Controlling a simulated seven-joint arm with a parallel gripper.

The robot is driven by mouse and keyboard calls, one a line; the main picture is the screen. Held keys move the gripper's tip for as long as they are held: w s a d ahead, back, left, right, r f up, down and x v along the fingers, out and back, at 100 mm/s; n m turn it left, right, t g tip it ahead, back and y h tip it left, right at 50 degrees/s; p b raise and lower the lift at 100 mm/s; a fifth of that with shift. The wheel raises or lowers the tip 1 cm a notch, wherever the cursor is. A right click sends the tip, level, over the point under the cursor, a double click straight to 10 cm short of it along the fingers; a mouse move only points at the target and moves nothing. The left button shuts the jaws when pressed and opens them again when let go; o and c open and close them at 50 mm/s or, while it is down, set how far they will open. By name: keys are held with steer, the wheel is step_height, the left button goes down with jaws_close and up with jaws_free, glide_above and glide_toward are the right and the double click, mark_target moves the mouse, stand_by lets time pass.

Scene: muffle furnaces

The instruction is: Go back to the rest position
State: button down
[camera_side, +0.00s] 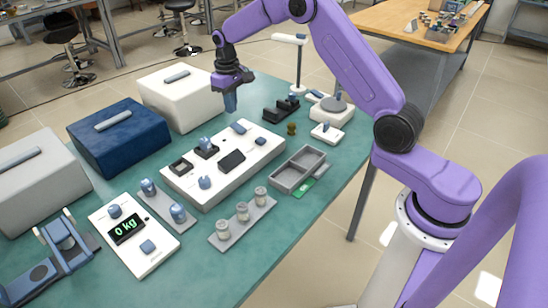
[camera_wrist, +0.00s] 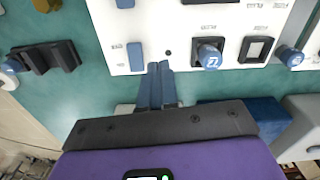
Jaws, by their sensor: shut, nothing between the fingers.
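My gripper (camera_side: 230,101) hangs from the purple arm above the back part of the green table (camera_side: 232,242), fingers pointing down. In the wrist view its two blue-grey fingers (camera_wrist: 161,70) are together and empty. Below and to the right of it in the side view is the white control panel (camera_side: 204,195) with knobs, a dark display and switches. The panel's edge also shows beyond the fingertips in the wrist view (camera_wrist: 185,62). The fingers appear apart from the panel and touch nothing that I can see.
A white furnace box (camera_side: 180,98), a blue one (camera_side: 120,138) and a grey one (camera_side: 38,180) line the left side. A scale reading 0 kg (camera_side: 150,259), a rack of jars (camera_side: 241,231), a grey divided tray (camera_side: 290,181) and a lamp stand (camera_side: 299,65) occupy the table.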

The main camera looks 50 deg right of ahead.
steer(key=s+a+r+n, duration=0.35)
steer(key=s+a, duration=0.25)
steer(key=s, duration=0.4)
steer(key=s+a+r+n, duration=0.2)
steer(key=s+a+r, duration=0.4)
steer(key=s, duration=0.4)
steer(key=s+d+n, duration=0.2)
steer(key=s+n, duration=0.1)
steer(key=s, duration=0.9)
steer(key=s+d+f+n, duration=0.1)
steer(key=s+d+n, duration=0.1)
steer(key=s, duration=1)
steer(key=shift+d+f+n, duration=0.3)
steer(key=shift+d+n, duration=0.05)
steer(key=shift+n, duration=0.1)
